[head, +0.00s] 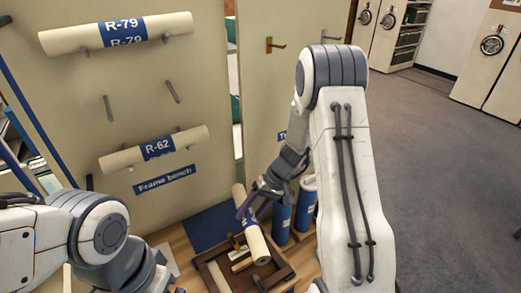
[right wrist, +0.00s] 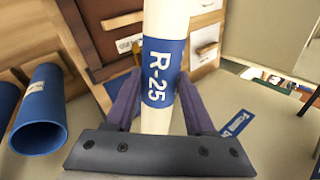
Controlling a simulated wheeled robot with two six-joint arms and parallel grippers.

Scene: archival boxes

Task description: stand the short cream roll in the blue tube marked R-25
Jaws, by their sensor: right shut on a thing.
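My right gripper (head: 247,206) is shut on a cream roll (head: 258,246) with a blue band. The roll is tilted in the head view, its lower part over a wooden tray. In the right wrist view the roll (right wrist: 167,22) stands between the two purple fingers and its band reads R-25. Two blue tubes stand beside the tray: a nearer one (head: 281,222) and one to its right (head: 305,208). One open tube (right wrist: 40,112) shows at the left of the wrist view. I cannot read the tubes' marks. My left gripper is out of view.
The brown wooden tray (head: 287,270) holds small tools on the bench. A blue mat (head: 208,228) lies behind it. Cream rolls marked R-79 (head: 75,40) and R-62 (head: 120,160) rest on wall pegs above. Grey floor is open at the right.

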